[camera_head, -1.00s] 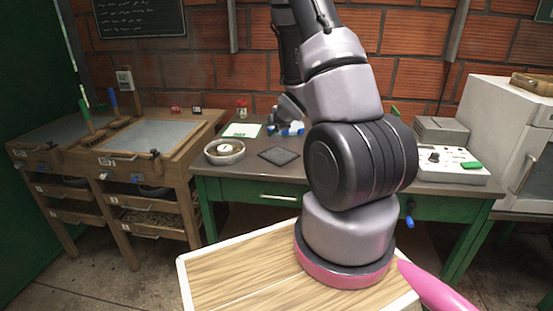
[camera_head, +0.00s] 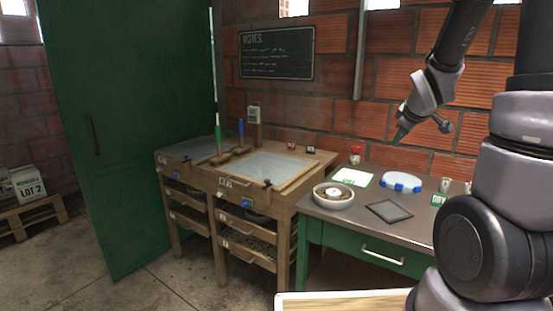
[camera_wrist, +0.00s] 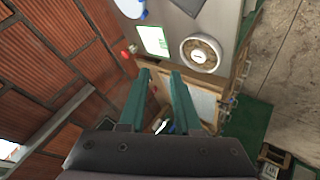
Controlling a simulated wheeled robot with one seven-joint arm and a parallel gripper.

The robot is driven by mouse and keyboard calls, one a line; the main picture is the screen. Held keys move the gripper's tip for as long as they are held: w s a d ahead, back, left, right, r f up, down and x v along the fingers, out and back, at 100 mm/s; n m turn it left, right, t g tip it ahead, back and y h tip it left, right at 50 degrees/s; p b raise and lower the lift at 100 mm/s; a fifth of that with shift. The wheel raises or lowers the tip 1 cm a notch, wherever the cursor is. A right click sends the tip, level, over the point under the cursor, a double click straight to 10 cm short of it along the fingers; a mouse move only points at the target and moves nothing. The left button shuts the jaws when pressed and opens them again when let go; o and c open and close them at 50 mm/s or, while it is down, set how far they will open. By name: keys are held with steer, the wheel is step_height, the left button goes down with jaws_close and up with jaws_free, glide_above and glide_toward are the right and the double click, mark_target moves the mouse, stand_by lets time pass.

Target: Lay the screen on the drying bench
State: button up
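Which piece is the screen I cannot tell for certain. A dark flat square (camera_head: 389,211) lies on the work table, and a round pale disc with a blue rim (camera_head: 402,182) lies behind it. The wooden bench (camera_head: 285,205) at the table's left has framed grey tops and slatted trays below; it looks like the drying bench. My gripper (camera_head: 401,135) is raised above the back of the table, near the blue-rimmed disc and apart from it. In the wrist view its two teal fingers (camera_wrist: 160,74) stand apart with nothing held between them.
A white bowl (camera_head: 333,195) and a green-edged white card (camera_head: 352,177) stand on the table (camera_head: 345,220) near the bench. Brush-like tools with green and blue handles stand on the bench. A green door (camera_head: 130,140) is at left; the floor before the bench is clear.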

steer(key=s+a+r+m+y, duration=0.1)
steer(key=s+a+r+m, duration=0.3)
steer(key=s, duration=0.3)
steer(key=s+a+r+m+g+y, duration=0.1)
steer(key=s+a+r+m, duration=0.3)
steer(key=s, duration=0.4)
steer(key=s+a+r+m+g+y, duration=0.1)
steer(key=s+a+r+m, duration=0.3)
steer(key=s, duration=0.4)
steer(key=shift+a+r, duration=0.3)
steer(key=shift+r, duration=0.4)
